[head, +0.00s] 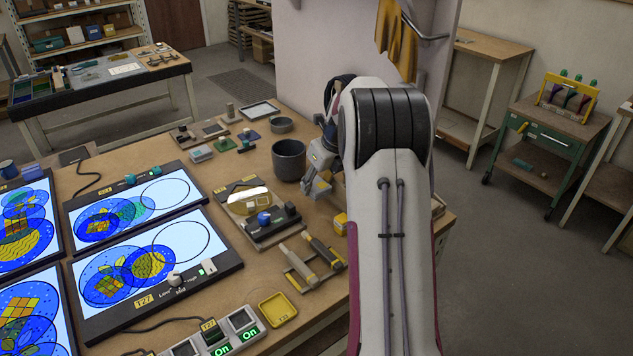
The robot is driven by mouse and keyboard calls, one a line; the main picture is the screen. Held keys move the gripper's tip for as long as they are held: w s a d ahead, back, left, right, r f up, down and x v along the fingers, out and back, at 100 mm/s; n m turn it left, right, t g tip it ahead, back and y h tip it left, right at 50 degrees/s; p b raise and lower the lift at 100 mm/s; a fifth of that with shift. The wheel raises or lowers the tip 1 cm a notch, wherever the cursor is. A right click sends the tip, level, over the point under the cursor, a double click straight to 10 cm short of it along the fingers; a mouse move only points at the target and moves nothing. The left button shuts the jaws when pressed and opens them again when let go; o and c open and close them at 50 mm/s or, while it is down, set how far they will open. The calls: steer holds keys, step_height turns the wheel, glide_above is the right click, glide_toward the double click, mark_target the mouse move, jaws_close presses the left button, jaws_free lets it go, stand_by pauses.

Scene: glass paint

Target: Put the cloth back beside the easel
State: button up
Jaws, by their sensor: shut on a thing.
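My gripper (318,188) is low over the workbench, right of the dark grey pot, and partly hidden by my own arm. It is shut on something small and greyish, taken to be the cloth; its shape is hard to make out. A low stand (262,233) holding a pale yellow glass piece (247,201) lies to the left of my gripper, apart from it; this looks like the easel. A mustard cloth (397,45) hangs from a hook on the wall at the top.
The dark grey pot (289,160) stands close behind my gripper. A yellow-topped block (340,223) sits just in front of it. Tools on a rack (313,262), a yellow tray (277,308) and lit panels (135,205) fill the bench. Bare bench shows between the stand and the pot.

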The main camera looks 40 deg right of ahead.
steer(key=shift+f, duration=0.1)
glide_above(317, 209)
steer(key=shift+f, duration=2.3)
steer(key=shift+f, duration=0.6)
stand_by(0.5)
steer(key=o, duration=1)
steer(key=shift+s+r, duration=0.1)
steer(key=shift+v, duration=5.9)
steer(key=shift+n, duration=0.3)
